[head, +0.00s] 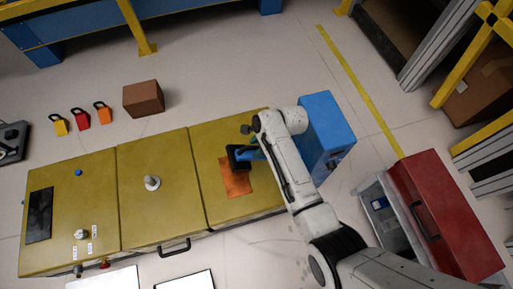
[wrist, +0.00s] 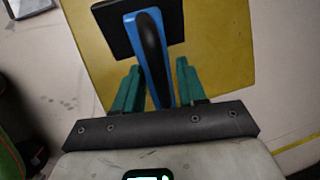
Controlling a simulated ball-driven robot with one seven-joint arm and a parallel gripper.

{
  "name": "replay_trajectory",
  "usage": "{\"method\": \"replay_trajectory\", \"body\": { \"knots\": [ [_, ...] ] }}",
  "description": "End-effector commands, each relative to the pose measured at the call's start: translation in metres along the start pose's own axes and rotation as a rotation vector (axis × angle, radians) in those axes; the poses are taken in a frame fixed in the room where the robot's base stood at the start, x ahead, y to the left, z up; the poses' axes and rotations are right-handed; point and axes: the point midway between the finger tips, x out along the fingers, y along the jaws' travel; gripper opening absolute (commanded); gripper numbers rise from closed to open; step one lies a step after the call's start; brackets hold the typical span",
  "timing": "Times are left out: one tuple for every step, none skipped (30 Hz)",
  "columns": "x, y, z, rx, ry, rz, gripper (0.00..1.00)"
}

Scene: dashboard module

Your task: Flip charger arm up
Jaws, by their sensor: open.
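The charger arm (wrist: 134,32) is a blue bar with a black strip along it and a black square head (wrist: 112,32) at its far end. In the head view the black head (head: 238,157) is over an orange patch on the right panel of the yellow module (head: 215,143). I cannot tell whether it touches the patch. My gripper (wrist: 158,72) has two green fingers, one on each side of the blue bar, with gaps visible. It is open. In the head view my own arm hides much of the gripper and the bar's base.
A blue box (head: 328,128) stands right of the module, close to my arm. A red case (head: 447,215) is farther right. A brown box (head: 143,98) and several small padlock-like blocks (head: 80,119) lie on the floor behind the module. The module's middle panel bears a white knob (head: 152,183).

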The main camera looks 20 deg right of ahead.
Motion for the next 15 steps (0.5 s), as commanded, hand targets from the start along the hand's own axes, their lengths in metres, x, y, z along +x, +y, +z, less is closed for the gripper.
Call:
{"method": "replay_trajectory", "body": {
  "knots": [
    [0.0039,-0.0001,-0.0001,-0.001,0.000,-0.001,0.41],
    [0.0049,-0.0001,0.0000,-0.001,0.000,-0.001,0.41],
    [0.0058,-0.0001,0.0001,-0.001,0.000,-0.001,0.41],
    [0.0063,-0.0001,0.0001,-0.001,0.000,-0.001,0.41],
    [0.0065,-0.0001,0.0001,-0.001,0.000,-0.001,0.41],
    [0.0066,-0.0001,0.0002,-0.001,0.000,-0.001,0.41],
    [0.0065,-0.0001,0.0002,-0.001,0.000,-0.001,0.41],
    [0.0064,-0.0001,0.0003,-0.001,0.000,-0.001,0.41],
    [0.0063,-0.0001,0.0003,-0.001,0.000,-0.001,0.41],
    [0.0062,-0.0001,0.0002,0.000,0.000,-0.001,0.41],
    [0.0062,-0.0002,0.0003,0.000,0.000,-0.001,0.41],
    [0.0062,-0.0001,0.0002,0.000,0.000,-0.001,0.39],
    [0.0062,-0.0002,0.0002,0.000,0.000,-0.001,0.36],
    [0.0061,-0.0002,0.0002,0.000,0.000,-0.001,0.33],
    [0.0061,-0.0002,0.0002,0.000,0.000,-0.001,0.29]
  ]
}}
